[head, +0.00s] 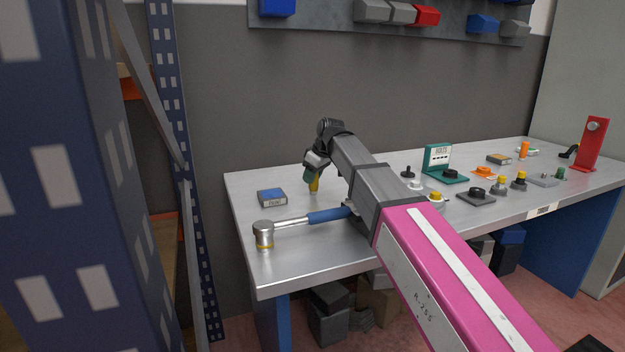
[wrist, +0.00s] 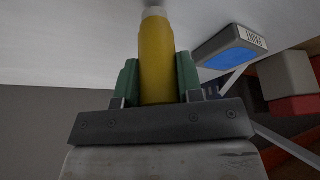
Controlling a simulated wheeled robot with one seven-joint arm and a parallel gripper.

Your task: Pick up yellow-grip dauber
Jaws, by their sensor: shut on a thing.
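The yellow-grip dauber (head: 314,184) shows in the head view at the tip of my gripper (head: 312,172), over the left part of the workbench. In the wrist view, its yellow grip (wrist: 156,55) stands between the two green fingers of my gripper (wrist: 158,80), which are shut on it. A pale collar shows at the far end of the grip, by the bench surface. The dauber looks about upright in the head view. I cannot tell whether its lower end touches the bench.
A blue-topped box (head: 272,197) lies left of my gripper. A blue-handled mallet (head: 300,221) with a metal head lies in front. Several small fixtures, a teal stand (head: 440,165) and a red stand (head: 592,144) are to the right. A blue rack post (head: 185,170) stands at left.

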